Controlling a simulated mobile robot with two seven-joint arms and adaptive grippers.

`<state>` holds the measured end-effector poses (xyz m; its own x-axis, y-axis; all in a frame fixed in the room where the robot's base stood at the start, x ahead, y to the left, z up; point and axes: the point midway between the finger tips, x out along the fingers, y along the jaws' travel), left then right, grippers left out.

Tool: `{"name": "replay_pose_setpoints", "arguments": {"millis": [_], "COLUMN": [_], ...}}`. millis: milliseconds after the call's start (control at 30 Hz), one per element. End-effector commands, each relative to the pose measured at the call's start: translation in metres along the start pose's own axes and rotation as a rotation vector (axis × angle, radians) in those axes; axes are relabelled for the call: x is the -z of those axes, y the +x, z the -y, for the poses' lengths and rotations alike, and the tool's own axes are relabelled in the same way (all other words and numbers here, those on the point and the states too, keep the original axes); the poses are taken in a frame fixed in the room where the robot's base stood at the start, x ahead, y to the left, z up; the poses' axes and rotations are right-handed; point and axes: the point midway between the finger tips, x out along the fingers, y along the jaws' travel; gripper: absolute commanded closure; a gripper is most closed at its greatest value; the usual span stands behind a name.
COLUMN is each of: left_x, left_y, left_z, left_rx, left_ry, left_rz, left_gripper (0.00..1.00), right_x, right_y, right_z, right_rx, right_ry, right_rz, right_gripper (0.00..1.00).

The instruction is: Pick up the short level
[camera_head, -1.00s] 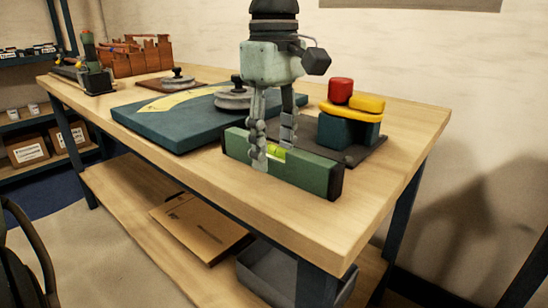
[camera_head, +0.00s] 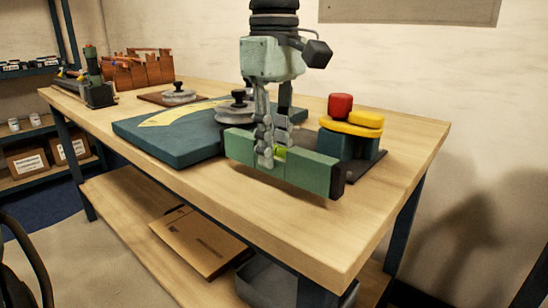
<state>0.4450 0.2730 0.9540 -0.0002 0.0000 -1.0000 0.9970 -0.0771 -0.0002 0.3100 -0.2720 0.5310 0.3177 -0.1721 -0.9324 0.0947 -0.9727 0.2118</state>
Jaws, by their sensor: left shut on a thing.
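My right gripper is not in view.
Behind the level lies a teal plate (camera_head: 170,145) with a yellow scale and a grey knobbed disc (camera_head: 236,112). A teal block with red and yellow parts (camera_head: 350,122) stands close on the right. The table's front right corner (camera_head: 345,235) is clear.

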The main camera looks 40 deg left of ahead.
Motion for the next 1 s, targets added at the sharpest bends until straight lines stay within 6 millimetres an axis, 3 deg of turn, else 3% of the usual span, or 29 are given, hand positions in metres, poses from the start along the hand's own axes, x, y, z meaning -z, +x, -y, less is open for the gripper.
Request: {"name": "replay_pose_setpoints", "arguments": {"millis": [67, 300, 533, 700, 1000], "left_x": [-0.001, 0.013, 0.024, 0.027, 0.028], "left_y": [-0.018, -0.049, -0.073, -0.081, -0.083], "left_z": [-0.001, 0.055, 0.096, 0.11, 0.114], "left_rx": [-0.005, -0.009, -0.005, -0.002, 0.0], "left_ry": [0.001, 0.001, 0.002, 0.001, 0.001], "left_rz": [0.0, 0.004, 0.002, 0.002, 0.0], "left_gripper": [1.0, 1.0, 1.0, 1.0, 1.0], "right_x": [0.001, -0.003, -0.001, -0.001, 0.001], "right_y": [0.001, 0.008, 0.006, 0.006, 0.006], "right_z": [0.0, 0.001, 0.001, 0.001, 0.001], "right_rx": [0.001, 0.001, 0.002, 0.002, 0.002], "right_ry": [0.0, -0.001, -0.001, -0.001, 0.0], "right_rz": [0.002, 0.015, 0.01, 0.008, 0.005], "right_gripper": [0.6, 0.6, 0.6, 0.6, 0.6]}}
